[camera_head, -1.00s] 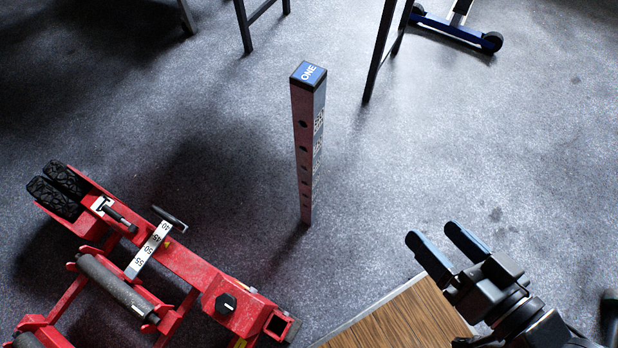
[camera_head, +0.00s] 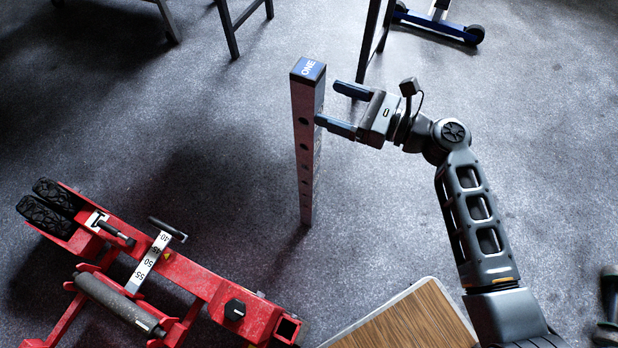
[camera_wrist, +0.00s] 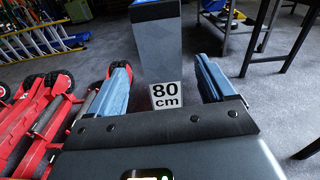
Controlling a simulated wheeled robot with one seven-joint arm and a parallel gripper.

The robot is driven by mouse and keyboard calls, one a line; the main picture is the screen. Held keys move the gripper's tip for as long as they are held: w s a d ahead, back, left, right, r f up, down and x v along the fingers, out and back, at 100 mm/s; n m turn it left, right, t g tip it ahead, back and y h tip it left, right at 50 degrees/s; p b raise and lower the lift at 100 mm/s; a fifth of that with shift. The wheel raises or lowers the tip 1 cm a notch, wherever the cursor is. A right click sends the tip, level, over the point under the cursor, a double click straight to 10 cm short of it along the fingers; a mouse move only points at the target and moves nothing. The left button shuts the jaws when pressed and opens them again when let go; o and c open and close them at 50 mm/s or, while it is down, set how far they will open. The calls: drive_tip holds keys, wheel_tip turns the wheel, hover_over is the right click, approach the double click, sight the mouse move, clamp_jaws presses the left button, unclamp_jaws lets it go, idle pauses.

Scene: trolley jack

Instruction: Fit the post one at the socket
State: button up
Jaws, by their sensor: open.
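In the wrist view the post (camera_wrist: 157,50) shows between and beyond the two open fingers (camera_wrist: 165,88), with an "80 cm" label. The socket (camera_head: 287,328) seems to be the square open end of the red trolley jack (camera_head: 205,285) at lower left. It is empty.
A wooden-topped table (camera_head: 405,322) is at the bottom, right of the jack. Dark table legs (camera_head: 238,25) and a blue wheeled stand (camera_head: 440,24) are at the back. The floor around the post is clear.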

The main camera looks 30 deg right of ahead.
sight(299, 84)
drive_tip(key=shift+w+r+y, duration=0.3)
drive_tip(key=shift+w+r, duration=0.1)
drive_tip(key=shift+r, duration=0.05)
drive_tip(key=shift+w+a+r, duration=0.1)
drive_tip(key=shift+w+r, duration=0.05)
drive_tip(key=shift+w, duration=0.05)
drive_tip(key=x, duration=0.7)
drive_tip(key=shift+w+a, duration=0.1)
drive_tip(key=shift+a, duration=0.1)
drive_tip(key=shift+c, duration=0.2)
clamp_jaws()
drive_tip(key=shift+w+r, duration=0.1)
drive_tip(key=shift+r, duration=0.15)
